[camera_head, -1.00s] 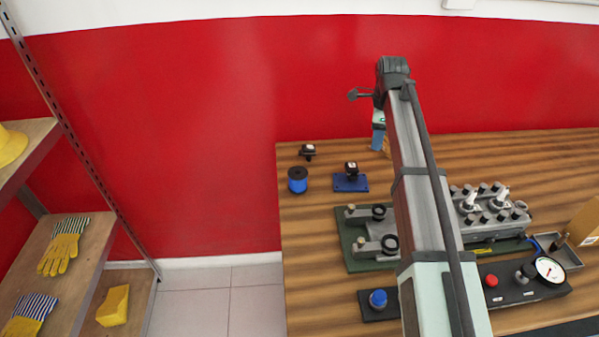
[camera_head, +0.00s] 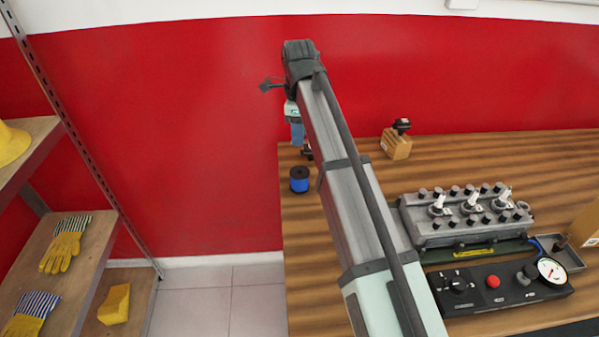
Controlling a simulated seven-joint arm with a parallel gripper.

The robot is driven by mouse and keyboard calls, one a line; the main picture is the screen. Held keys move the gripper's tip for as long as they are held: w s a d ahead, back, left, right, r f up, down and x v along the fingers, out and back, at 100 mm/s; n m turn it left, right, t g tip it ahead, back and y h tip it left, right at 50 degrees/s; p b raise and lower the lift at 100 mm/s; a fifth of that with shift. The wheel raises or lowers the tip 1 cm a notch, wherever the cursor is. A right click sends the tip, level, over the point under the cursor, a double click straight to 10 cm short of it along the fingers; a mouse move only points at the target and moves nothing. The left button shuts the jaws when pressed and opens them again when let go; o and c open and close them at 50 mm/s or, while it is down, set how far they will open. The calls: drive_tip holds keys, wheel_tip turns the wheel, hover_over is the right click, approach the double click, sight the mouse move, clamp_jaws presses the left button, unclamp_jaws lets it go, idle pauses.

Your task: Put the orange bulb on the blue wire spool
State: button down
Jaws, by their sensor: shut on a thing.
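The blue wire spool (camera_head: 299,180) stands upright near the table's left edge, with a black top. My gripper (camera_head: 298,142) is at the far end of my arm, pointing down, at the back left of the table. In the picture it appears just above and behind the spool. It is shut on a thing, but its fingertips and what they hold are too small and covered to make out. I cannot see the orange bulb in this view.
A small black part (camera_head: 307,153) stands behind the spool, partly covered. A wooden block with a black top (camera_head: 397,144) is at the back. A grey engine block (camera_head: 470,225) and a black gauge panel (camera_head: 500,290) lie right. My arm covers the table's middle left.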

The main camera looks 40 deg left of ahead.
sight(300, 172)
drive_tip(key=shift+s+d+m, duration=0.1)
drive_tip(key=shift+d+m, duration=0.1)
drive_tip(key=shift+m, duration=0.6)
drive_tip(key=shift+f, duration=5)
drive_tip(key=shift+f, duration=0.15)
drive_tip(key=c, duration=0.9)
unclamp_jaws()
wheel_tip(300, 172, up, 12)
drive_tip(key=shift+r, duration=0.15)
